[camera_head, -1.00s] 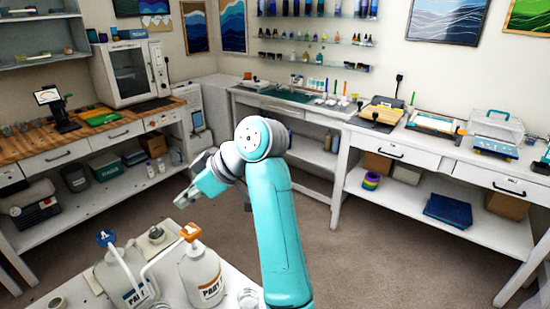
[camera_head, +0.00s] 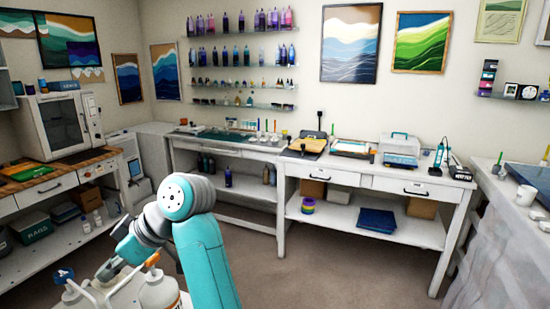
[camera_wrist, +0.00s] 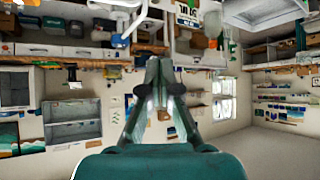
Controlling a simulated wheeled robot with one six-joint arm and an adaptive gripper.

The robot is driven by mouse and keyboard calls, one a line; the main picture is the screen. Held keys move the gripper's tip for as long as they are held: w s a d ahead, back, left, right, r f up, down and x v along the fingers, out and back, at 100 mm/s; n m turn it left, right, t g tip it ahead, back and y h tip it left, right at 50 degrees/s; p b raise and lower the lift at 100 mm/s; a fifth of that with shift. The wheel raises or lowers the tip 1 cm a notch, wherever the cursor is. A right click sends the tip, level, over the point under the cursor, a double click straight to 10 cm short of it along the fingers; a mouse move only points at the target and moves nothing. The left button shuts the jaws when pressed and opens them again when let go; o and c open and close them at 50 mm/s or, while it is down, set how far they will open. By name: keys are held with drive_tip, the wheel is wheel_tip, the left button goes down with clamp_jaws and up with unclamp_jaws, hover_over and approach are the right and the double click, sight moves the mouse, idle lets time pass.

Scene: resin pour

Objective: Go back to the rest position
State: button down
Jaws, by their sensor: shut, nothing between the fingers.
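My teal arm reaches up from the bottom of the head view and bends down left, so that my gripper (camera_head: 106,270) appears behind the pump bottles. In the wrist view my gripper (camera_wrist: 158,66) has its fingers together with nothing between them. The white pump bottle with an orange top (camera_head: 158,290) and the one with a blue top (camera_head: 72,292) stand at the bottom left, cut off by the frame edge. I cannot tell how far the gripper is from them. The wrist view shows the room upside down.
A white workbench (camera_head: 345,178) with tools runs along the back wall. A wooden-topped bench (camera_head: 78,160) with a white cabinet (camera_head: 60,130) stands at left. At right is a covered table (camera_head: 500,230) with a white mug (camera_head: 525,195). Grey floor (camera_head: 330,270) lies open between them.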

drive_tip(key=w+d+f+m+t, duration=0.1)
drive_tip(key=d+f+m+t, duration=0.4)
drive_tip(key=f, duration=0.7)
drive_tip(key=w+d+f+m, duration=0.15)
drive_tip(key=d+f, duration=0.45)
drive_tip(key=f, duration=0.6)
drive_tip(key=s+d+f+m+t+h, duration=0.1)
drive_tip(key=s+d+f+m+t, duration=0.2)
drive_tip(key=d+f, duration=0.45)
drive_tip(key=s+d+f+m+t+h, duration=0.1)
drive_tip(key=s+d+f+m+t, duration=0.1)
drive_tip(key=s+d+f+m, duration=0.45)
drive_tip(key=s+d+f+m+t+h, duration=0.2)
drive_tip(key=s+d+t+h, duration=0.25)
drive_tip(key=s+d, duration=1.2)
drive_tip(key=s+d+r+t+h, duration=0.1)
drive_tip(key=s+d+r, duration=0.3)
drive_tip(key=s+r, duration=0.2)
drive_tip(key=s+d+r+m+h, duration=0.1)
drive_tip(key=s+d+r+h, duration=0.1)
drive_tip(key=s+d+r, duration=0.2)
drive_tip(key=s+r, duration=0.3)
drive_tip(key=s, duration=0.3)
drive_tip(key=shift+s+r+m+t, duration=0.3)
drive_tip(key=shift+t, duration=0.05)
